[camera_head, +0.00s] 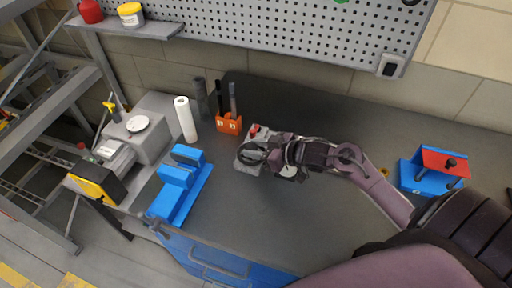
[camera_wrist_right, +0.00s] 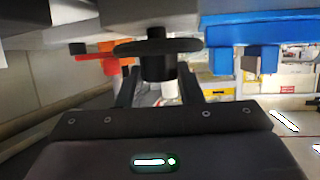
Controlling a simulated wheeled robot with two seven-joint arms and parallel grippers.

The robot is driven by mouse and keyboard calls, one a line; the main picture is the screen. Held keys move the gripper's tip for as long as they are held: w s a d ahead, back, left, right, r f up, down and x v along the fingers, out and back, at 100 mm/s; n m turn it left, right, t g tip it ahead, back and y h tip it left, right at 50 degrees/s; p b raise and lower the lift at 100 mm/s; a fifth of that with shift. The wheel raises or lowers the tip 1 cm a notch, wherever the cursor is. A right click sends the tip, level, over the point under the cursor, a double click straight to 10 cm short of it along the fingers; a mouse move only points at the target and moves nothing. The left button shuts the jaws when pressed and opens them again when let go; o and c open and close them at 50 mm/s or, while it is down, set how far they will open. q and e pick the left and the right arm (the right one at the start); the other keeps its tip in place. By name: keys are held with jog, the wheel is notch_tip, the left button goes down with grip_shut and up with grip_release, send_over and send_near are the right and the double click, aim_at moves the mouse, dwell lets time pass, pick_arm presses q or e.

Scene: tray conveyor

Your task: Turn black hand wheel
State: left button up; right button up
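The black hand wheel (camera_head: 251,153) sits by a grey block on the bench in the head view, partly covered by my right gripper (camera_head: 268,156). In the right wrist view the wheel (camera_wrist_right: 190,46) shows edge-on, with a black knob-like part (camera_wrist_right: 158,68) on its gripper side. My right gripper (camera_wrist_right: 160,82) has its two fingers apart, one on each side of that part. The gaps are very small, and I cannot tell whether the fingers press on it. My left gripper is not in view.
Left of the wheel are an orange tool holder (camera_head: 229,124), a white roll (camera_head: 185,119) and a blue vise-like fixture (camera_head: 180,188). A blue and red box (camera_head: 423,174) stands at the right. A pegboard (camera_head: 280,28) is behind. The bench's middle front is clear.

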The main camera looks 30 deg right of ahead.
jog(key=shift+c, duration=0.9)
jog(key=shift+s+a+r+m+t+h+p, duration=0.1)
jog(key=shift+a+r+m+t+h+p, duration=0.15)
jog(key=shift+m+t+h+p, duration=0.55)
jog(key=shift+f+m+h+p, duration=0.1)
jog(key=shift+m+h+p, duration=0.6)
jog(key=shift+h, duration=0.1)
jog(key=shift+f+m+h, duration=0.1)
jog(key=shift+m+h, duration=0.4)
jog(key=shift+h, duration=0.1)
jog(key=o, duration=1)
